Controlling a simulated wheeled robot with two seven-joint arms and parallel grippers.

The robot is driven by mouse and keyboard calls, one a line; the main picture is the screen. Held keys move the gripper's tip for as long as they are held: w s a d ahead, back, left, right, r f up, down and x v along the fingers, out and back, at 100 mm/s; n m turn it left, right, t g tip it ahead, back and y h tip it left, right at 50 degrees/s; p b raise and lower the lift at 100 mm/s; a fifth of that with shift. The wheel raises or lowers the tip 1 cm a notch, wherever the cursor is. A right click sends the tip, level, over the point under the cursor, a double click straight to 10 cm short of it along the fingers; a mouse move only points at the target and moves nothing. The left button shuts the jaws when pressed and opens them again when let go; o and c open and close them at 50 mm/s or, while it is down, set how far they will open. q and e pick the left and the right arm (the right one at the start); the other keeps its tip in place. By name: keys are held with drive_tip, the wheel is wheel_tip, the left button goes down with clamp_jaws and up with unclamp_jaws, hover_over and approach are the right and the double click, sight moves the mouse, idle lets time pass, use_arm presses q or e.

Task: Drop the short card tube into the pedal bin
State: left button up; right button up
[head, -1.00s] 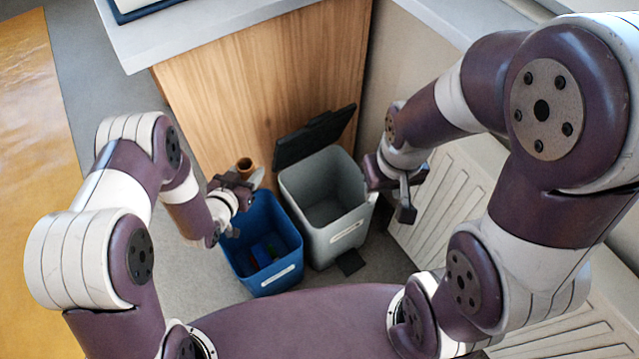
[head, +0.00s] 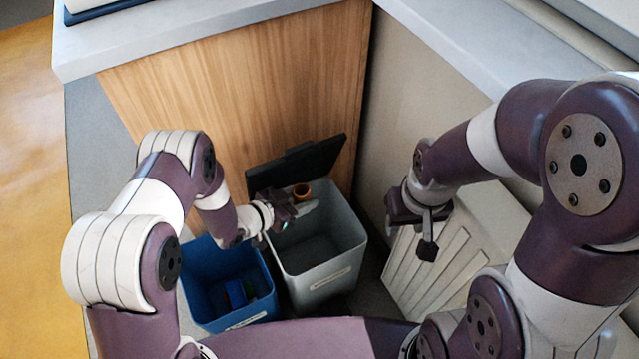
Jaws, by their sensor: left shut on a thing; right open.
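The short card tube (head: 301,190) is a small brown ring-ended cylinder in the head view. My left gripper (head: 298,208) is shut on it and holds it above the grey pedal bin. The pedal bin (head: 327,281) stands with its black lid (head: 296,163) raised against the wood panel, and its opening shows below the tube. The gripper's fingers partly hide the tube and the bin's back left rim. My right gripper (head: 428,236) is open and empty, to the right of the bin.
A blue bin (head: 203,314) with several small coloured things in it stands just left of the pedal bin. The wood panel (head: 260,90) and pale wall (head: 408,110) close off the back and right.

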use_arm(q)
drive_tip(key=shift+w+d+f, duration=0.1)
drive_tip(key=shift+d+f, duration=0.05)
drive_tip(key=shift+f, duration=0.25)
wheel_tip(320, 180, down, 5)
drive_tip(key=b, duration=0.5)
drive_tip(key=o, duration=1.1)
drive_tip(key=shift+a, duration=0.2)
drive_tip(key=p+v, duration=0.4)
drive_tip(key=v, duration=0.8)
drive_tip(key=shift+s+a+r, duration=0.1)
drive_tip(key=shift+s+a, duration=0.1)
drive_tip(key=shift+s, duration=0.1)
